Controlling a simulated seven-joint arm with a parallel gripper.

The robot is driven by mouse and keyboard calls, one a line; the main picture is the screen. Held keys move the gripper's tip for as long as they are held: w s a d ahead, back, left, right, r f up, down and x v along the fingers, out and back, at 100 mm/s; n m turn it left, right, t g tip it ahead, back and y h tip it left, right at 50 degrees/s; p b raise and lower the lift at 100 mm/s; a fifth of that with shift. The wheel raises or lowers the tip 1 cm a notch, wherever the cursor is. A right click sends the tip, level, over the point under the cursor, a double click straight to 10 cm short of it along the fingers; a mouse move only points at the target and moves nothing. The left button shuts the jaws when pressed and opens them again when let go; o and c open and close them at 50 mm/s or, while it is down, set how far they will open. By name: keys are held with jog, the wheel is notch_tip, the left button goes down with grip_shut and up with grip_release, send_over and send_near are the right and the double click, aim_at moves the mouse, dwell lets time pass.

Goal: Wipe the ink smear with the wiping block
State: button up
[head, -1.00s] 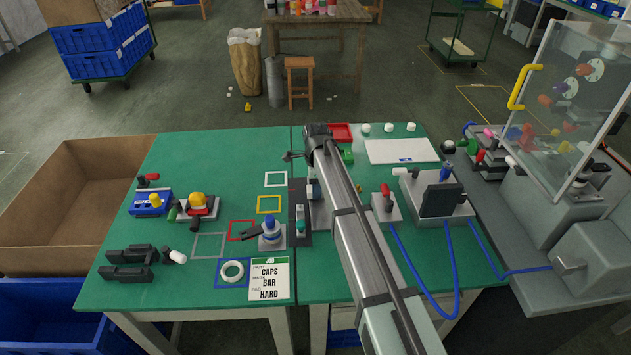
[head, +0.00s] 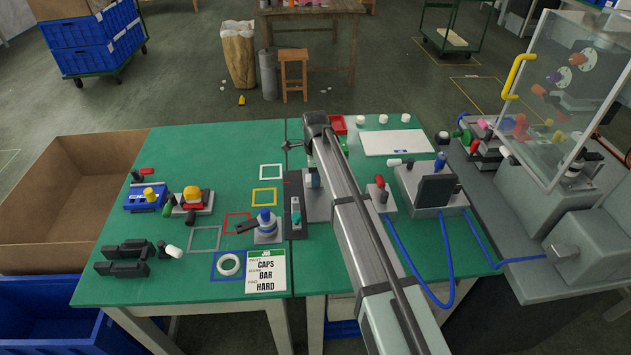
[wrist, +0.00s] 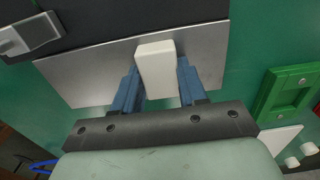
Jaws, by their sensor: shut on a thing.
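In the wrist view my gripper (wrist: 158,84) has two blue fingers shut on a white wiping block (wrist: 154,64). The block is over a grey metal plate (wrist: 95,75); I cannot tell whether it touches the plate. No ink smear shows on the visible part of the plate, and the block and fingers hide some of it.
A green square fixture (wrist: 287,96) is right of the plate in the wrist view. In the head view a blue-topped holder (head: 267,226) stands left of the plate, and a red-knobbed device (head: 380,193) and a grey machine with a blue hose (head: 432,190) stand right.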

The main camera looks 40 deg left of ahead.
aim_at(321, 193)
jog(key=shift+w+a, duration=0.95)
jog(key=shift+w+d, duration=0.45)
jog(key=shift+d, duration=0.15)
jog(key=shift+s+d, duration=2.5)
jog(key=shift+w+d, duration=0.45)
jog(key=shift+w+a+r, duration=0.1)
jog(key=shift+w+a, duration=2.45)
jog(key=shift+w, duration=0.05)
notch_tip(321, 193, up, 8)
jog(key=shift+d, duration=0.15)
